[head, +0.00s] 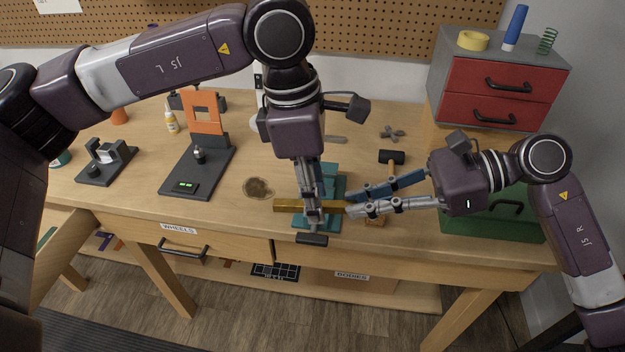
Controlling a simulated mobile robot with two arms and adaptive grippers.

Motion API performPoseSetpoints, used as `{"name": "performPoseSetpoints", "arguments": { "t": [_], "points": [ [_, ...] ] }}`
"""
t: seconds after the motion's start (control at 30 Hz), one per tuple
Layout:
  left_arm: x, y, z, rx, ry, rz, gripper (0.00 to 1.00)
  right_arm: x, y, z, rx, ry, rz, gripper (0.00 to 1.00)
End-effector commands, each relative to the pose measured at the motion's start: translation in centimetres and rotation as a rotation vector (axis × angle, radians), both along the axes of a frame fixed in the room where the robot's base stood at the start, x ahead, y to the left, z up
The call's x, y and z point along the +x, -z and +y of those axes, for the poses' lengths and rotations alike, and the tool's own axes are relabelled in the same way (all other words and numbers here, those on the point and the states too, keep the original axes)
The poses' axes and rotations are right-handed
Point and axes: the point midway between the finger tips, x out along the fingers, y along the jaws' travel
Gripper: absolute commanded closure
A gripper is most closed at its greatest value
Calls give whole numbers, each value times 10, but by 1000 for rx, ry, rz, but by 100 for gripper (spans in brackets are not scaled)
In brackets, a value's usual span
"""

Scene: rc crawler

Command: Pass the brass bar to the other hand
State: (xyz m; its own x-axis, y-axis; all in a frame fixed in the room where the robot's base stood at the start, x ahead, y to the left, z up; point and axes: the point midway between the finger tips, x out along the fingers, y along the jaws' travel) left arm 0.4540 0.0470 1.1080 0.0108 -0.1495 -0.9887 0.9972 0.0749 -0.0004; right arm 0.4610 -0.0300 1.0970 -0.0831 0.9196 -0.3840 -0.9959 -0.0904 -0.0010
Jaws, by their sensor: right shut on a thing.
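The brass bar (288,205) lies level, pointing left and right, near the front edge of the workbench. My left gripper (313,218) points down over the middle of the bar, its fingers at the bar and hiding a part of it. It is seen edge-on, so whether its jaws are closed on the bar is unclear. My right gripper (350,203) reaches in from the right and is shut on the bar's right end.
A teal fixture (329,185) stands just behind and under the bar. A hammer (391,158) and a green box (490,222) are to the right. A dark stand with an orange frame (202,112) is to the left. Red drawers (500,92) stand at the back right.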

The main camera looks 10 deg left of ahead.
Motion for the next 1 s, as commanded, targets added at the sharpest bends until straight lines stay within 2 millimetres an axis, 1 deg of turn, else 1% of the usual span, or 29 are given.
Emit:
{"name": "performPoseSetpoints", "arguments": {
  "t": [0.27, 0.53, 0.57, 0.67, 0.7, 0.87, 1.0],
  "points": [
    [0, 1, 0, 0, 0, 0, 68, 0, 0, 0, 1, 0, 0, 100],
    [0, 1, 0, 0, 0, 0, 98, 0, 0, 0, 1, 0, 0, 100],
    [0, 1, 0, 0, 0, 0, 100, 0, 0, 0, 1, 0, 0, 100],
    [0, 1, 0, 0, 0, 0, 100, 0, 0, 0, 1, 0, -1, 100],
    [0, 1, 0, 0, 0, -1, 100, 0, 0, 0, 1, 0, 0, 86],
    [0, 1, 0, 0, 0, -1, 100, 0, 0, 0, 0, 0, 0, 68],
    [0, 0, 0, 0, 0, -1, 100, 0, 0, 0, 0, 0, 0, 68]
  ]
}}
